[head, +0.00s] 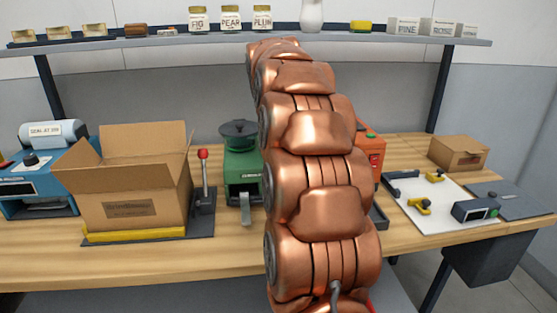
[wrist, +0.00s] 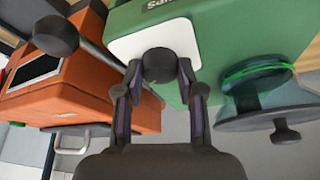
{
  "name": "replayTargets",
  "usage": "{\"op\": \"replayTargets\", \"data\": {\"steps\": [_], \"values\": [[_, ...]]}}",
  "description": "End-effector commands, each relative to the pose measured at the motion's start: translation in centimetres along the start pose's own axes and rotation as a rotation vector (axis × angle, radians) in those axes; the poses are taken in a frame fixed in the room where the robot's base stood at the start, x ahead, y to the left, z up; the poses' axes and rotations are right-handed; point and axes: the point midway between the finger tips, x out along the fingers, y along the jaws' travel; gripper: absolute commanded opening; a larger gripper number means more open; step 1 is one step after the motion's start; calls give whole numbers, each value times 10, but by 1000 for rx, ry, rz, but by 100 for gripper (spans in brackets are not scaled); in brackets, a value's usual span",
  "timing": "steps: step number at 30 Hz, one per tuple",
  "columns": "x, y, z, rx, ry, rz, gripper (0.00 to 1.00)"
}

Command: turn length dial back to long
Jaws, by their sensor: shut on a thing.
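The length dial shows in the wrist view as a dark round knob (wrist: 160,66) on a white plate (wrist: 122,50) on the side of a green machine (wrist: 225,35). My gripper (wrist: 161,76) has its two fingers closed on either side of the knob. No marks for long or short can be read, so the dial's setting cannot be told. In the head view the green machine (head: 240,165) stands on the bench, partly behind my copper arm. The dial and my gripper are hidden there.
An orange machine (wrist: 95,85) with a dark-knobbed lever stands close by in the wrist view. In the head view, an open carton (head: 135,190) and a red-knobbed lever (head: 204,175) stand left of the green machine.

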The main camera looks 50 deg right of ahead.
Motion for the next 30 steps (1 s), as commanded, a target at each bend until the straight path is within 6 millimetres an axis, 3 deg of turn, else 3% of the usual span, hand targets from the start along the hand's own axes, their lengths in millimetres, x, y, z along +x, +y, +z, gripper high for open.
{"op": "replayTargets", "data": {"steps": [13,30], "values": [[2,-2,1,219,-3,90,3],[0,-1,0,254,-3,106,3]]}}
